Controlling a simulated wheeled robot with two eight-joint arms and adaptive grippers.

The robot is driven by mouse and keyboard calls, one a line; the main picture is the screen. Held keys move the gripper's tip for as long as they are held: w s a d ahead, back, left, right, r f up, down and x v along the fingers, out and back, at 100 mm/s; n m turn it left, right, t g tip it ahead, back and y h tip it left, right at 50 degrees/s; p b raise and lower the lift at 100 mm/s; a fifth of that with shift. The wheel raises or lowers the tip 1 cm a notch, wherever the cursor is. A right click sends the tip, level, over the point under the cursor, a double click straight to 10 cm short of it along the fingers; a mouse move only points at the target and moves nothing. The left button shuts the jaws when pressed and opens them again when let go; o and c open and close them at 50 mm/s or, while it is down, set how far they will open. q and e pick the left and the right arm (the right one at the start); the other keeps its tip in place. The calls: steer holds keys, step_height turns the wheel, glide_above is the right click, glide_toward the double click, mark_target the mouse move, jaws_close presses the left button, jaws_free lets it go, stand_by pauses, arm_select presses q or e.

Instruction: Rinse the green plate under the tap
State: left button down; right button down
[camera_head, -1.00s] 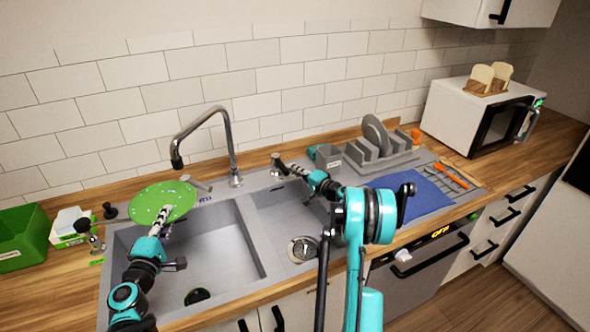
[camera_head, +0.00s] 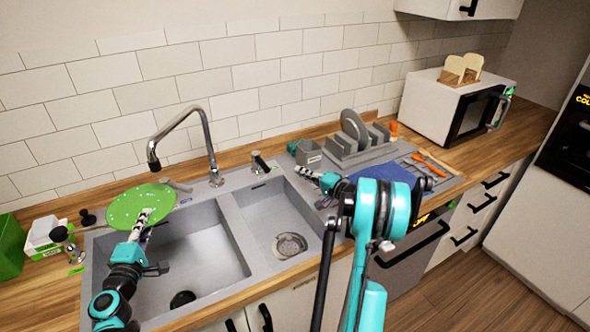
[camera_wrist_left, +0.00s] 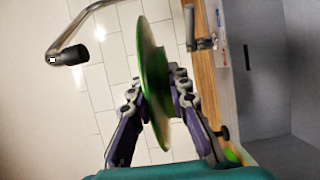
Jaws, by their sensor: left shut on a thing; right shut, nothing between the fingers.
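The green plate (camera_head: 125,208) is held above the left sink basin, close under the tap's (camera_head: 211,150) spout tip. My left gripper (camera_head: 145,214) is shut on the plate's edge; the left wrist view shows the plate (camera_wrist_left: 150,65) edge-on between the fingers. The tap's spout (camera_wrist_left: 68,55) is to the left of the plate there, apart from it. No water is visible at the spout. My right gripper (camera_head: 300,172) is shut and empty above the counter right of the small basin, partly blending with the rack area behind it.
A dark-topped fixture (camera_head: 260,161) stands behind the small basin. A grey dish rack (camera_head: 350,152) with plates and a blue mat (camera_head: 385,172) are to the right. A green box (camera_head: 8,248) stands at far left. The left basin (camera_head: 205,255) is mostly clear.

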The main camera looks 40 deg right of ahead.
stand_by(0.3)
arm_select(q)
steer(key=s+d+v, duration=0.1)
steer(key=v, duration=0.7)
steer(key=shift+b, duration=0.4)
arm_select(e)
steer(key=shift+f, duration=0.45)
arm_select(q)
steer(key=shift+d, duration=0.1)
stand_by(0.6)
